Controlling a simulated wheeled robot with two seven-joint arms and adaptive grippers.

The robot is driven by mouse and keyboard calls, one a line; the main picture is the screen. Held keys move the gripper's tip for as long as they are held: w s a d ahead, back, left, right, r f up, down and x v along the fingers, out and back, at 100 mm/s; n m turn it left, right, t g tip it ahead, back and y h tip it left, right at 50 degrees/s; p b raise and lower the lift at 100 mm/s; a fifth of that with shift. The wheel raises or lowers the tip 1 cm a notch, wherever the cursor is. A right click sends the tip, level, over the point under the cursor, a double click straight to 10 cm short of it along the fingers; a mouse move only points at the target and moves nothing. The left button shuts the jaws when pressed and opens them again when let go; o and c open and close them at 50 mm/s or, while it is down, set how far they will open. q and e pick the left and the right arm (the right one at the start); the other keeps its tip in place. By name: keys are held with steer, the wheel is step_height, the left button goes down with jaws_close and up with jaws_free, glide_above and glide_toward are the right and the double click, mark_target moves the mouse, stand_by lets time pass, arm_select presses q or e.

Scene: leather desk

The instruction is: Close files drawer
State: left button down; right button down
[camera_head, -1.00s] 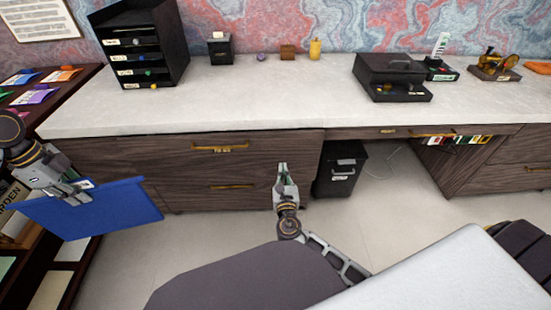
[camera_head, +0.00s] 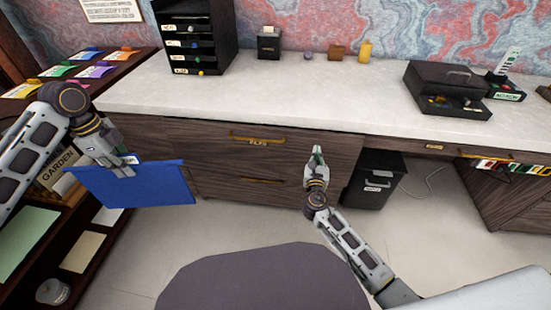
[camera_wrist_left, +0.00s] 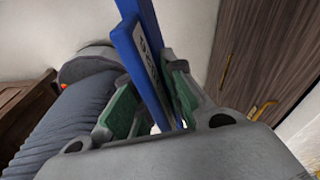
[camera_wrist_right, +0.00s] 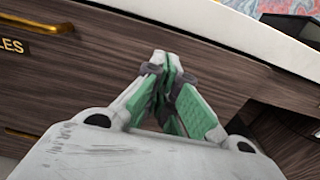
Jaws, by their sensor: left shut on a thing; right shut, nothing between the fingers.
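The files drawer (camera_head: 215,141) is the upper drawer front under the desk top, with a brass handle and a FILES label. Its front looks flush with the desk. The label also shows at the left edge of the right wrist view (camera_wrist_right: 12,46). My right gripper (camera_head: 318,153) is shut and empty, in front of the right part of the drawer fronts; I cannot tell whether it touches. My left gripper (camera_head: 122,168) is shut on a blue folder (camera_head: 150,186), held left of the drawers. The folder stands between the fingers in the left wrist view (camera_wrist_left: 140,55).
A lower drawer (camera_head: 225,181) is below. A black bin (camera_head: 376,180) stands right of the drawers. A dark shelf (camera_head: 95,240) is at the left. The desk top (camera_head: 290,100) bears a black organiser (camera_head: 200,35) and an open black box (camera_head: 445,85). Its middle is clear.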

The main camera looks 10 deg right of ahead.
mark_target(317, 140)
arm_select(q)
steer(key=shift+f+b, duration=0.55)
arm_select(e)
steer(key=shift+x, duration=2.25)
steer(key=shift+w, duration=0.15)
arm_select(q)
steer(key=shift+r, duration=0.15)
arm_select(e)
steer(key=shift+w+d+r, duration=0.1)
steer(key=shift+w+d, duration=0.15)
steer(key=shift+w, duration=0.3)
steer(key=shift+x, duration=1.8)
arm_select(q)
steer(key=shift+s+r, duration=0.1)
arm_select(e)
steer(key=shift+d, duration=0.1)
steer(key=shift+r, duration=0.15)
